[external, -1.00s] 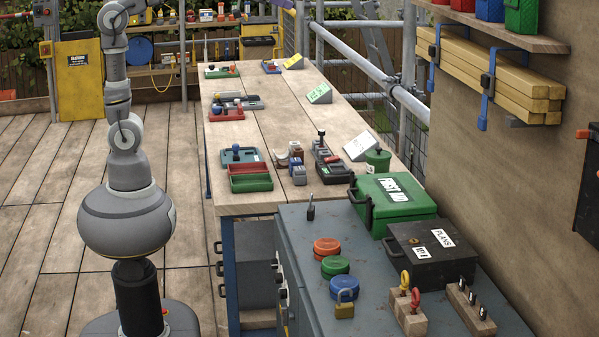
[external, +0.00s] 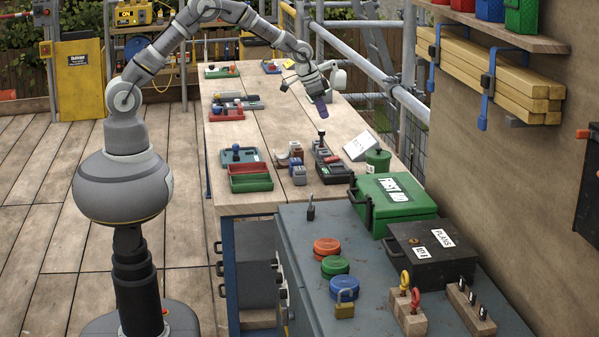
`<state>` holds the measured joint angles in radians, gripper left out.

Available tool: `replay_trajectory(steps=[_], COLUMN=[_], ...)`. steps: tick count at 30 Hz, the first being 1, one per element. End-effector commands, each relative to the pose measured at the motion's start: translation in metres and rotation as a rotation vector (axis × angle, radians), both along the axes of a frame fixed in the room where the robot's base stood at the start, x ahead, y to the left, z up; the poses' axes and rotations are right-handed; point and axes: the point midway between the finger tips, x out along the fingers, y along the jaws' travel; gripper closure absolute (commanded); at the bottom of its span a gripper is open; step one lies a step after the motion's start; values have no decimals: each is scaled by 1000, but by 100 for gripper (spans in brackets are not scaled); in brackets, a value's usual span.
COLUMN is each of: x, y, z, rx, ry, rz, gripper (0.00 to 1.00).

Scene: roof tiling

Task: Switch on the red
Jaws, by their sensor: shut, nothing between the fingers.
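My gripper (external: 322,102) is shut and empty, pointing down above the far right half of the wooden bench. A red base (external: 227,115) with small knobs sits at the bench's left side, beside a dark grey unit (external: 250,104). A green base (external: 222,73) with a red knob lies farther back. A dark grey lever unit (external: 328,165) with an upright knob (external: 321,134) stands nearer than my gripper. Small red and blue blocks (external: 296,164) are beside it. I cannot tell which red part is a switch or its state.
A red tray (external: 250,168) and green tray (external: 250,184) lie at the bench's near left. A white tilted card (external: 359,146) and green canister (external: 378,161) stand right. A green first aid box (external: 393,197) sits on the grey cabinet. Scaffold rails (external: 365,65) run behind the bench.

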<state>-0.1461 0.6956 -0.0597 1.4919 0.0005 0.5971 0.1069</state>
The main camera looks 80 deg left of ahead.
Motion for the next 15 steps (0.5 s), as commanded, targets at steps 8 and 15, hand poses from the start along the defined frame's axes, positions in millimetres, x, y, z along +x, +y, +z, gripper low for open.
replay_trajectory(steps=[8, 15], x=[6, 24], y=[0, 0], z=[-20, -68], rx=[0, 0], ry=[1, 1], rz=[0, 0], gripper=[100, 100])
